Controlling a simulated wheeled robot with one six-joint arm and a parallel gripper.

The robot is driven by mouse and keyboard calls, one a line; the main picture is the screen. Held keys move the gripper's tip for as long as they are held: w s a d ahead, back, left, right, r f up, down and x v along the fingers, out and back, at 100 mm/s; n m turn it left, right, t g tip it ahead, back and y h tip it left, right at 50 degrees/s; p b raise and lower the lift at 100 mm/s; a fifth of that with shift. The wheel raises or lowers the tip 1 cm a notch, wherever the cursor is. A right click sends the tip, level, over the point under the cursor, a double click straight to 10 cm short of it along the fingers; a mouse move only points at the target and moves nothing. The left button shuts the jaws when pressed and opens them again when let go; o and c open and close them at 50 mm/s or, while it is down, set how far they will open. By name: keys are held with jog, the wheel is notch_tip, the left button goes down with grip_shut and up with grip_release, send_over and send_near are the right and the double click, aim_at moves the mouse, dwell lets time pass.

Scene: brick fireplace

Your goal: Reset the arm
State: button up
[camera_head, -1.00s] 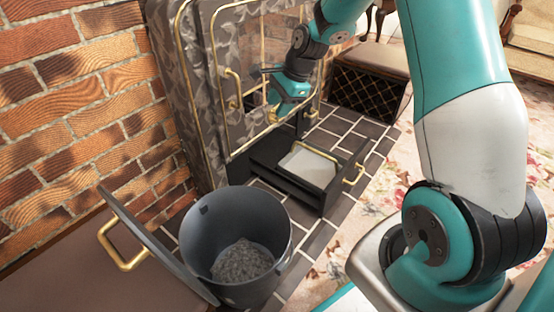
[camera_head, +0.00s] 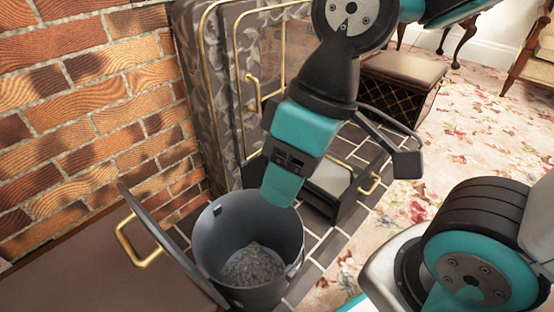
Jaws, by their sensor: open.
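My gripper (camera_head: 325,165), teal and black, hangs in the middle of the picture, pointing down toward the near side. It is above and just behind the grey bucket (camera_head: 221,242) and in front of the ash drawer (camera_head: 349,207). One dark finger stands out to the right, apart from the teal body. The other finger is mostly hidden. The jaws are open, and I see nothing held between them. My arm comes in from the top right. The bucket holds a heap of grey ash (camera_head: 253,265).
A dark lid (camera_head: 170,245) with a brass handle (camera_head: 134,245) leans left of the bucket. The stove (camera_head: 196,60) with brass-trimmed doors stands against the brick wall (camera_head: 90,110). A padded box (camera_head: 400,68) sits behind right. Floral carpet (camera_head: 465,130) lies open at right.

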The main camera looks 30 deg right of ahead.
notch_tip(320, 180, up, 52)
jog(key=p, duration=5.1)
jog(key=shift+p, duration=0.4)
